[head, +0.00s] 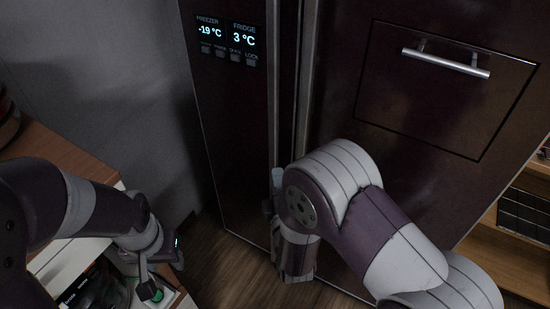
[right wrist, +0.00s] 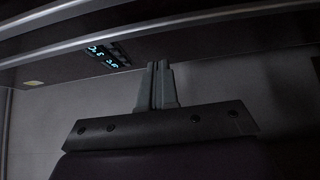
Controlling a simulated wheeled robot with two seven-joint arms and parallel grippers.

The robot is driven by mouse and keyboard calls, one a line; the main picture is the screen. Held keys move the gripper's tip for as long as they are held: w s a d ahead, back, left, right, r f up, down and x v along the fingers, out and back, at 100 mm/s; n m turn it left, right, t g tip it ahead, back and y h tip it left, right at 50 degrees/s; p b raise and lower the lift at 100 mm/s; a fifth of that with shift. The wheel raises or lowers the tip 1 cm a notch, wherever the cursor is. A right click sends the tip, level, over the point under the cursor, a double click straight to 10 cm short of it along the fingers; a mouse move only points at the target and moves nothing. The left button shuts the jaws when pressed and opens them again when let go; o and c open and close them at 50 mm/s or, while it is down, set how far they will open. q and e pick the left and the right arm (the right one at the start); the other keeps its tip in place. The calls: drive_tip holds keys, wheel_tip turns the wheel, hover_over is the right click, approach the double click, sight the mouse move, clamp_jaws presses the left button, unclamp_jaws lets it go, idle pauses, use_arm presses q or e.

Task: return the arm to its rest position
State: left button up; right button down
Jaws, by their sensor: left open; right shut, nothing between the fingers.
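My right arm comes in from the lower right in the head view and bends in front of the dark fridge. My right gripper (head: 276,182) is partly hidden behind my own wrist, close to the fridge front. In the right wrist view its two grey fingers (right wrist: 158,86) are together with nothing between them. My left arm comes in from the left edge. My left gripper (head: 150,287) is low over the white-topped counter at the lower left. It is open, and its fingertips are hard to make out.
The dark fridge (head: 235,135) has a lit display (head: 227,40) and a silver bar handle (head: 445,62). The display also shows in the right wrist view (right wrist: 106,55). A wooden counter (head: 60,150) is at left, wooden shelves (head: 510,262) at right. Bare floor (head: 222,262) lies between my arms.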

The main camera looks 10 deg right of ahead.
drive_tip(key=s+f+m+g+p, duration=0.2)
drive_tip(key=s+f+m+g, duration=0.75)
drive_tip(key=g, duration=0.25)
drive_tip(key=s+d+r+m+g+p, duration=0.2)
drive_tip(key=s+d+r+m+p, duration=0.1)
drive_tip(key=d+r, duration=0.3)
drive_tip(key=s+d+r+m+g+h+p, duration=0.1)
drive_tip(key=s+d+r+m+p, duration=0.3)
drive_tip(key=r, duration=0.6)
drive_tip(key=shift+d+r+m+g, duration=0.15)
drive_tip(key=shift+d+m+g, duration=0.7)
drive_tip(key=shift+d, duration=0.2)
